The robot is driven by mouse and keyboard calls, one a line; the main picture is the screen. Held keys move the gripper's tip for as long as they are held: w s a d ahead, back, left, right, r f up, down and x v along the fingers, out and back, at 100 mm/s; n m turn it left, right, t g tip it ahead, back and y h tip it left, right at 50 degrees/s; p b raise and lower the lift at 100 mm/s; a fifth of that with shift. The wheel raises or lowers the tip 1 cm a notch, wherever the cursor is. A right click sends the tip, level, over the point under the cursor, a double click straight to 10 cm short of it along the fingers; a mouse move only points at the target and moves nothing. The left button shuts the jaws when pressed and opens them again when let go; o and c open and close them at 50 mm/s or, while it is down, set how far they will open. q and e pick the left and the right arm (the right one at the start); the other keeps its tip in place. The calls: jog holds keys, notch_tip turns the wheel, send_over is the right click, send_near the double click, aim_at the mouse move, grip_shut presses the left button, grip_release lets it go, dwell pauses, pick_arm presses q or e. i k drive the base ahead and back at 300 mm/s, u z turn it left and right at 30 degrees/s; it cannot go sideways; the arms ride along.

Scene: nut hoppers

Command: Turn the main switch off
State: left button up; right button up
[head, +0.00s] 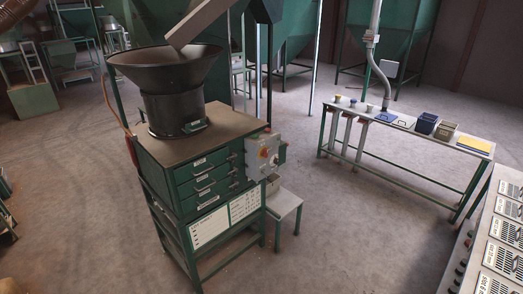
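A light grey control box (255,147) is fixed to the right side of a green drawer cabinet (205,160). On its front face is a small orange-red knob or switch (263,153), with other small controls beside it. The labels and the switch position are too small to read. Neither of my grippers shows in the head view.
A dark round hopper (165,62) stands on the cabinet, with a chute above it. A small grey-topped stool (283,206) stands right of the cabinet. A long table (400,125) with bins is at the back right. Vented panels (507,230) edge the lower right. Open floor lies between.

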aim_at(264, 153)
jog(key=u, duration=0.25)
jog(key=i, duration=1.6)
jog(key=z, duration=0.05)
